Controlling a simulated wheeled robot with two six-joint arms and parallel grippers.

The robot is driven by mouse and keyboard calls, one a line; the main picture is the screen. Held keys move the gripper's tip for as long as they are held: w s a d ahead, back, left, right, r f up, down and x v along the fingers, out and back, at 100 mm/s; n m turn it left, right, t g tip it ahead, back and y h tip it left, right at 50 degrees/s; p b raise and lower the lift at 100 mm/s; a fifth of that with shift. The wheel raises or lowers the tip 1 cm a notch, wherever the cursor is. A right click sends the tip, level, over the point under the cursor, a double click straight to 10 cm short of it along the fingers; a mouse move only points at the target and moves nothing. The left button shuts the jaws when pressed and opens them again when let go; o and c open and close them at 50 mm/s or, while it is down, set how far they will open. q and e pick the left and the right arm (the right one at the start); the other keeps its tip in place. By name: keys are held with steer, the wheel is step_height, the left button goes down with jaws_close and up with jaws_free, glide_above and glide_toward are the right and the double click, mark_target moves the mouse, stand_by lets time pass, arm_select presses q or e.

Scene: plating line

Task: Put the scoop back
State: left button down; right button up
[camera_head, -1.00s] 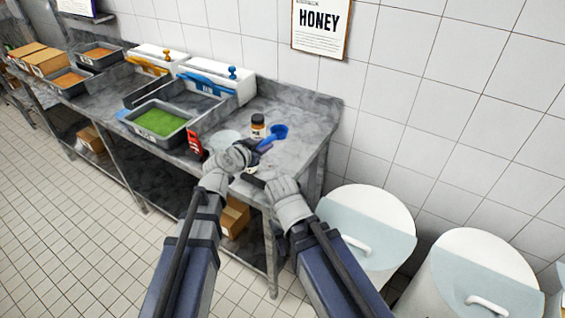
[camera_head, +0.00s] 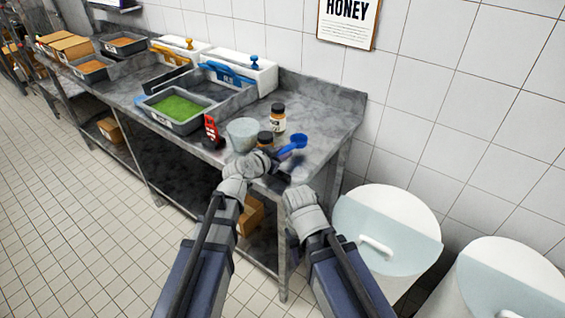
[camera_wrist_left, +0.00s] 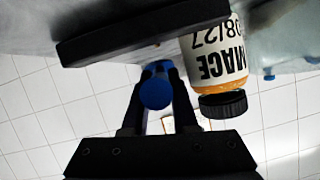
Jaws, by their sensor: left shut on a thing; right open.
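The blue scoop (camera_head: 298,141) is held by my left gripper (camera_head: 282,156) over the front right part of the steel table. Its round bowl points right and away from me. In the left wrist view the end of a blue handle (camera_wrist_left: 156,92) sits between the left fingers (camera_wrist_left: 160,98). My right gripper (camera_head: 292,176) is open and empty, lower and to the right, near the table's front edge. Its fingers are dark and blurred. I cannot tell a resting place for the scoop.
Two dark-lidded jars stand near the scoop, one behind (camera_head: 278,120) and one close to my left gripper (camera_head: 265,137). A labelled jar (camera_wrist_left: 217,62) is beside the left fingers. A clear tub (camera_head: 242,134), red object (camera_head: 212,134) and green-filled tray (camera_head: 178,107) stand left. White bins (camera_head: 390,215) stand right.

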arm_select(q)
step_height(320, 180, down, 2)
steer(key=shift+f+b, duration=0.15)
steer(key=shift+b, duration=0.5)
steer(key=c, duration=1.1)
jaws_free()
steer(key=shift+c, duration=0.2)
steer(key=shift+o, duration=0.8)
